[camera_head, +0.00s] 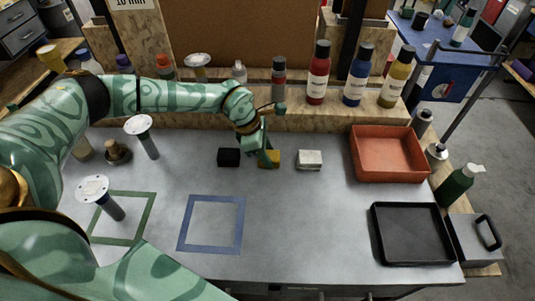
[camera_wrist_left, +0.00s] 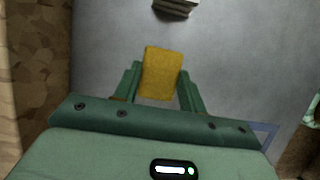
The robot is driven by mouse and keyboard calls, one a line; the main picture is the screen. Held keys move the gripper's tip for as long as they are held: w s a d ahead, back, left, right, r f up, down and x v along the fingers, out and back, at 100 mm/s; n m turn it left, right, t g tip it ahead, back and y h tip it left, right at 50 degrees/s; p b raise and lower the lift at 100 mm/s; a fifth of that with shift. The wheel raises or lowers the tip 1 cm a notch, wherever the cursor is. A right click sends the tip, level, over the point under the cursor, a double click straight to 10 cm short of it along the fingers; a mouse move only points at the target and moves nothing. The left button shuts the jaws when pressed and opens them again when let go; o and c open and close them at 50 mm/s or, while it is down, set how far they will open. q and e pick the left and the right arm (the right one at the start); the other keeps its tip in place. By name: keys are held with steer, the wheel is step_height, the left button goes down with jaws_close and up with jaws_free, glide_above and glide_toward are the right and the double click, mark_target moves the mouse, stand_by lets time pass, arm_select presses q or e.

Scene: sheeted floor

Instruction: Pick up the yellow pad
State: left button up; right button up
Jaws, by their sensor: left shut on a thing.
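The yellow pad (camera_head: 272,157) is a small block on the grey table, between a black pad (camera_head: 229,157) and a white pad (camera_head: 310,159). My left gripper (camera_head: 266,159) reaches down onto the yellow pad and is shut on it. In the left wrist view the yellow pad (camera_wrist_left: 161,73) sits between the two green fingers of the left gripper (camera_wrist_left: 160,90). The white pad is partly seen at the top of that view (camera_wrist_left: 175,6). I cannot tell whether the yellow pad touches the table. My right gripper is not in view.
An orange tray (camera_head: 388,172) and a black tray (camera_head: 412,260) are at the right. Bottles (camera_head: 317,75) stand on a wooden ledge (camera_head: 300,120) behind. Green (camera_head: 149,220) and blue (camera_head: 239,222) taped squares mark the front left. The front middle is clear.

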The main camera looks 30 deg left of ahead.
mark_target(274, 155)
arm_select(q)
step_height(274, 155, up, 4)
steer(key=shift+f+p, duration=0.15)
steer(key=shift+p, duration=0.4)
steer(key=s+r+p, duration=0.3)
steer(key=s+r, duration=0.6)
steer(key=s, duration=0.5)
steer(key=shift+d+r, duration=0.15)
steer(key=shift+d, duration=0.15)
steer(key=shift+o, duration=0.4)
steer(key=shift+w, duration=0.1)
